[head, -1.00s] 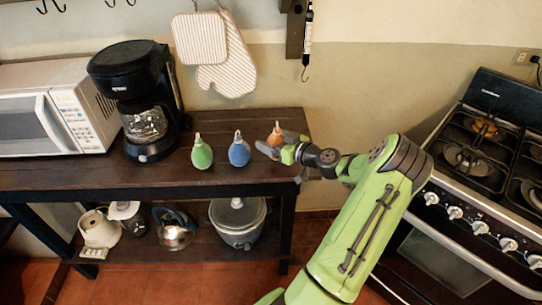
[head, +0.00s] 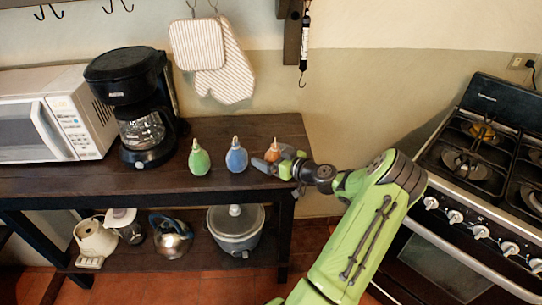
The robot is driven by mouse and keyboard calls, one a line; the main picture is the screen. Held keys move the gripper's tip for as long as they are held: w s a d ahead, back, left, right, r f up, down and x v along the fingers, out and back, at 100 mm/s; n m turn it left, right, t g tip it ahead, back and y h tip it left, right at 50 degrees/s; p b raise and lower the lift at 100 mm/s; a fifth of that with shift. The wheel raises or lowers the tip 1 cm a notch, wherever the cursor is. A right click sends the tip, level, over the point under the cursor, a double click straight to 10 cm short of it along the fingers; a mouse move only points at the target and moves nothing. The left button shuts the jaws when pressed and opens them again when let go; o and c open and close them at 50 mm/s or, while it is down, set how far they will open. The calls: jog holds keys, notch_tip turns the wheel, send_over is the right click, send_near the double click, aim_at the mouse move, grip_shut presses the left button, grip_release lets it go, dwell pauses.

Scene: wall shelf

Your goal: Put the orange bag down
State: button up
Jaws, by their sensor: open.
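The orange bag (head: 273,147) stands upright on the dark wooden shelf top (head: 85,184), near its right end. Its lower part is partly hidden behind my gripper (head: 268,163). My gripper is open, its fingers low over the shelf top in front of the bag. I cannot tell whether the fingers touch the bag. A blue bag (head: 236,157) and a green bag (head: 199,160) stand to the left in a row with it.
A coffee maker (head: 130,95) and a white microwave (head: 75,105) stand on the left of the shelf top. A pot (head: 235,230) and a kettle (head: 171,238) sit on the lower shelf. A stove (head: 440,240) stands at the right. Oven mitts (head: 225,75) hang above.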

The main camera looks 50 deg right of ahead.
jog(key=v, duration=1.2)
jog(key=shift+p, duration=0.4)
